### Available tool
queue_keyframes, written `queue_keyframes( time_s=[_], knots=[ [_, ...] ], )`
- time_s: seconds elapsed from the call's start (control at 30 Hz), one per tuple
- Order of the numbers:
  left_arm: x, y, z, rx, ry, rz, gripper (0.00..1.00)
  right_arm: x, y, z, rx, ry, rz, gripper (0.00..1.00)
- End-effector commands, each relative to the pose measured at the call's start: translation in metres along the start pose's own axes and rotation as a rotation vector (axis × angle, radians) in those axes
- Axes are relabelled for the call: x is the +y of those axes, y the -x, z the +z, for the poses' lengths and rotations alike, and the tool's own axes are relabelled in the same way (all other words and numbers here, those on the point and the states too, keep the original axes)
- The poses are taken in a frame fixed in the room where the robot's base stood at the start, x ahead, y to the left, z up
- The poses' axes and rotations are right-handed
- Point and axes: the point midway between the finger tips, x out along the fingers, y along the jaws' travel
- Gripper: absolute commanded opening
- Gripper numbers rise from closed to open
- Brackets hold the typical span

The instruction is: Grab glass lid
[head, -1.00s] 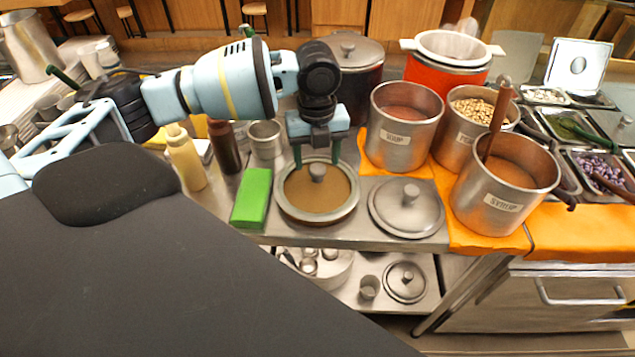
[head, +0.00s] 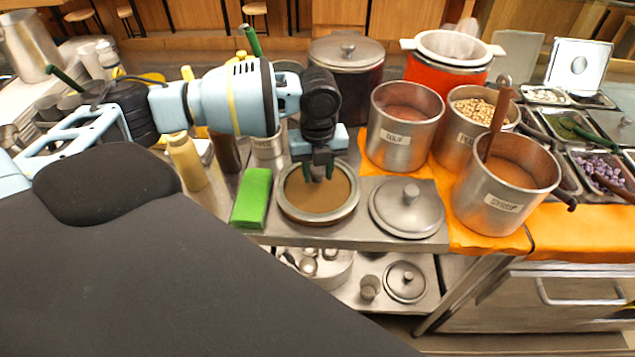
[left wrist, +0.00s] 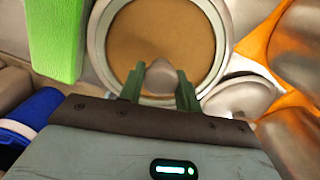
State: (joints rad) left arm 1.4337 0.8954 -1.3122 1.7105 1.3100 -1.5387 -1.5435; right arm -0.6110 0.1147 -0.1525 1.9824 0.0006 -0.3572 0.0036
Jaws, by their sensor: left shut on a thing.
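The round glass lid (head: 318,204) has a metal rim and a knob on top, with brown showing through the glass. It sits on the steel counter just left of a solid metal lid. My left gripper (head: 318,174) points down over its middle, with green fingers shut on the knob. In the left wrist view the grey knob (left wrist: 163,76) is between the two fingers of my left gripper (left wrist: 161,82), and the glass lid (left wrist: 165,35) fills the top middle. The lid looks level; I cannot tell whether it is raised. My right gripper is not in view.
A green block (head: 251,199) lies close on the left. A metal lid (head: 406,208) lies close on the right. Labelled steel pots, including a syrup pot (head: 498,205), stand on an orange cloth (head: 570,232). A yellow bottle (head: 187,163) stands left.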

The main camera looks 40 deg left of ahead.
Motion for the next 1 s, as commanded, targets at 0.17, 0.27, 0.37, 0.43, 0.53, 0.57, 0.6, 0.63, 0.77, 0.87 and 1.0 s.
queue_keyframes(
  time_s=[0.17, 0.27, 0.37, 0.43, 0.53, 0.57, 0.6, 0.63, 0.77, 0.87, 1.0],
  knots=[
    [0.000, 0.001, 0.000, -0.001, 0.000, -0.002, 0.00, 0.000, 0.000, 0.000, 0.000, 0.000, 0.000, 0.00],
    [0.000, 0.001, 0.000, -0.001, 0.000, -0.002, 0.00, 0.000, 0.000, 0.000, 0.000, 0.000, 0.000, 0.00],
    [-0.001, 0.003, 0.000, -0.001, 0.000, -0.002, 0.00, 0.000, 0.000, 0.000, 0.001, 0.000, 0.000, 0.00],
    [-0.001, 0.007, 0.000, -0.001, 0.000, -0.003, 0.00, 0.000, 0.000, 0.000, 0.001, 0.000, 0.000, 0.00],
    [-0.001, 0.015, 0.001, -0.002, 0.000, -0.004, 0.00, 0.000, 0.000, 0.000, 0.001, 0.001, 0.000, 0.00],
    [-0.001, 0.018, 0.001, -0.002, 0.000, -0.004, 0.00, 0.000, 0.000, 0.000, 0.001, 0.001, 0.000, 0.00],
    [-0.001, 0.024, 0.001, -0.002, 0.000, -0.005, 0.00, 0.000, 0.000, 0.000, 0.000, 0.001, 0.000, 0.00],
    [-0.001, 0.029, 0.001, -0.002, 0.000, -0.005, 0.00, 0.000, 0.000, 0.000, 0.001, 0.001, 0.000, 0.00],
    [0.008, 0.038, -0.011, 0.000, -0.002, 0.000, 0.00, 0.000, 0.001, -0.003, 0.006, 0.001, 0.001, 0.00],
    [0.021, 0.040, -0.028, -0.001, -0.003, -0.001, 0.00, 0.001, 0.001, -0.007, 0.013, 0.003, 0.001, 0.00],
    [0.040, 0.044, -0.056, -0.001, -0.004, -0.002, 0.00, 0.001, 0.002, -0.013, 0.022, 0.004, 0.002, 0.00]
  ],
)
